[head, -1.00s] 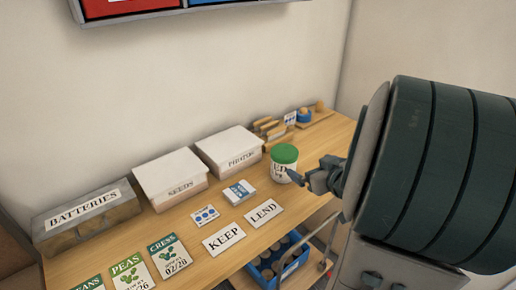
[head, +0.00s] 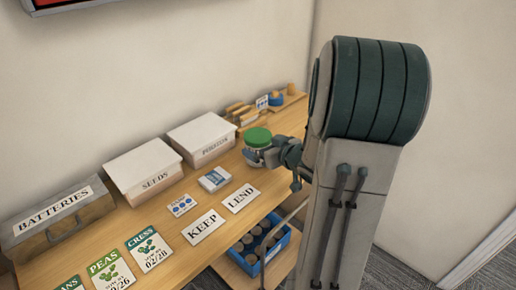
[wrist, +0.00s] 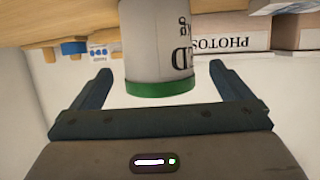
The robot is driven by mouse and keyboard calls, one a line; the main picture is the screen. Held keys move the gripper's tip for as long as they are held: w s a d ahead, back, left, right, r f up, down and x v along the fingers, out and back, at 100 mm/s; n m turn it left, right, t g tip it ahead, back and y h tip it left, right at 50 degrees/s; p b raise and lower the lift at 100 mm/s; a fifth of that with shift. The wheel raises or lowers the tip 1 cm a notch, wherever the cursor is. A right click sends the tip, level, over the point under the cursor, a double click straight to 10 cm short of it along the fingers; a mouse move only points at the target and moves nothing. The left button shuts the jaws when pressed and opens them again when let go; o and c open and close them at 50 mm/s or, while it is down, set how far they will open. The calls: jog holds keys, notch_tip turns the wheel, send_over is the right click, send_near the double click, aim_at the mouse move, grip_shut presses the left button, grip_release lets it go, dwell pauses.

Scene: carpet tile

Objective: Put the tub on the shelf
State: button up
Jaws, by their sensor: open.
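The tub (head: 258,138), white with a green lid and dark lettering, stands on the wooden bench (head: 240,215) in front of the photos box. My gripper (head: 262,156) is at the tub's near side and partly hides it. In the wrist view, which looks upside down, the tub (wrist: 158,45) is between the two fingers of my gripper (wrist: 160,70). The fingers are open, with a gap on both sides of the tub. A lower wooden shelf (head: 282,270) shows below the bench's front edge; much of it is hidden.
A white photos box (head: 202,142), a white seeds box (head: 142,170) and a grey batteries box (head: 62,215) line the wall. Keep (head: 203,227) and lend (head: 240,198) cards lie in front. A blue crate (head: 275,258) holding several round-topped items fills part of the lower level.

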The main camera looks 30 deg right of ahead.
jog(key=x, duration=0.4)
jog(key=shift+w+d+r, duration=0.1)
jog(key=shift+w+r, duration=0.1)
jog(key=c, duration=1.6)
jog(key=shift+o, duration=0.2)
jog(key=shift+r, duration=0.15)
